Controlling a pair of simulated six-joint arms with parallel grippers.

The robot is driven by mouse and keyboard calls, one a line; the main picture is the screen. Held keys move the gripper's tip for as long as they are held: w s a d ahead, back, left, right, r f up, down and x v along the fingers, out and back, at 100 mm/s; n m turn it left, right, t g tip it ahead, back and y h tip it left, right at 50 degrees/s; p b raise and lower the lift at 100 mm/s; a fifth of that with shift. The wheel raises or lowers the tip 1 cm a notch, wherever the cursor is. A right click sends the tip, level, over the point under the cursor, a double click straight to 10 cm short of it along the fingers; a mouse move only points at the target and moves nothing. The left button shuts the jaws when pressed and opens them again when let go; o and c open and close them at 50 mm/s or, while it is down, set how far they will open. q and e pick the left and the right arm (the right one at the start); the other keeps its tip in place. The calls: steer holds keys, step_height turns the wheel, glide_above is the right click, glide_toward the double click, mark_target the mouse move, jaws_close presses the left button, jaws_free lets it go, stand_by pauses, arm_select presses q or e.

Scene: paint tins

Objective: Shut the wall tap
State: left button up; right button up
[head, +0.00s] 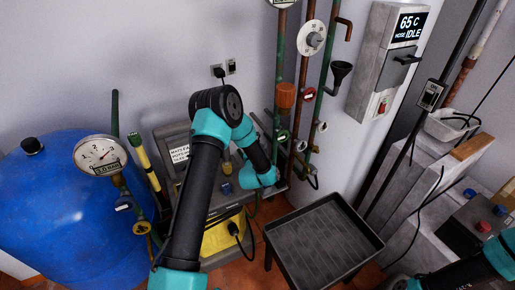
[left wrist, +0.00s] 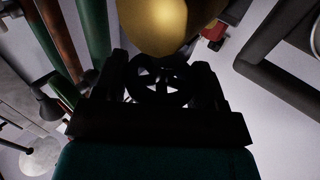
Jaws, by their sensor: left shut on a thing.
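In the left wrist view, my left gripper (left wrist: 160,86) is shut on a dark spoked handwheel (left wrist: 160,97), with one finger on each side of the rim. A rounded brass body (left wrist: 170,25) sits just beyond the wheel. In the head view, my left arm reaches up and over toward the wall pipes; its wrist hides the gripper and the wheel. Small valves show on the pipes, one red (head: 309,95) and one green (head: 282,135). I cannot tell how far the held wheel is turned.
A blue tank (head: 60,190) with a round gauge (head: 100,155) stands at the left. A dark tray (head: 325,242) is at front centre. A black funnel (head: 340,73) and a grey control box (head: 385,65) are on the right. A yellow container (head: 222,238) stands below my arm.

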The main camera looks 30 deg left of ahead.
arm_select(q)
steer(key=o, duration=0.9)
steer(key=v, duration=1.7)
steer(key=shift+s+d, duration=0.1)
steer(key=shift+s, duration=0.1)
